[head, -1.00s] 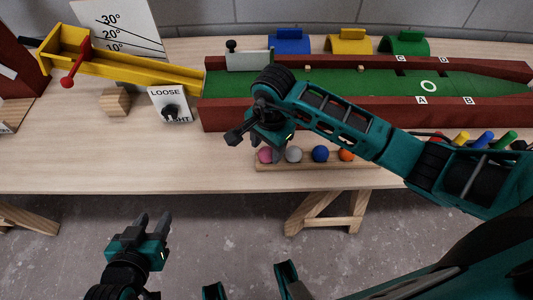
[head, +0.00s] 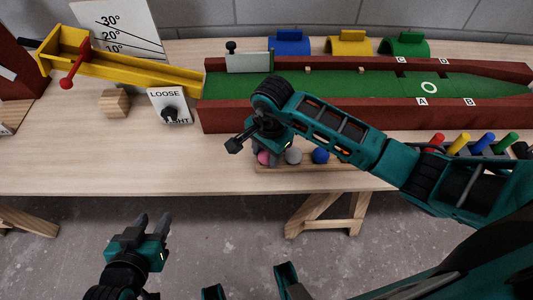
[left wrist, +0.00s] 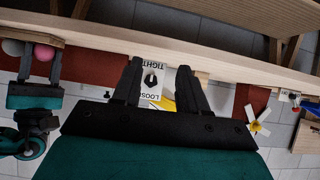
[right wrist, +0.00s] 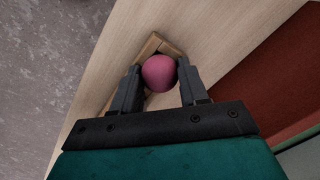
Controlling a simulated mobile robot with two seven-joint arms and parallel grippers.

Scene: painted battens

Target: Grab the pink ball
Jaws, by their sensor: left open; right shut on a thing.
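The pink ball (head: 263,158) is at the left end of the wooden ball rack (head: 300,168) at the table's front edge. In the right wrist view the pink ball (right wrist: 158,73) sits between the two fingertips of my right gripper (right wrist: 160,85), which is shut on it. In the head view my right gripper (head: 266,150) points down over the rack's left end and partly hides the ball. The ball still appears to be at the rack; I cannot tell if it is lifted. My left gripper (head: 152,222) is open and empty, low in front of the table. It also shows in the left wrist view (left wrist: 158,75).
A grey ball (head: 293,156) and a blue ball (head: 320,156) sit beside the pink one; my right arm covers the rack's right end. The red-walled green lane (head: 300,118) lies behind. A LOOSE/TIGHT knob panel (head: 170,105) and wooden block (head: 115,103) stand left.

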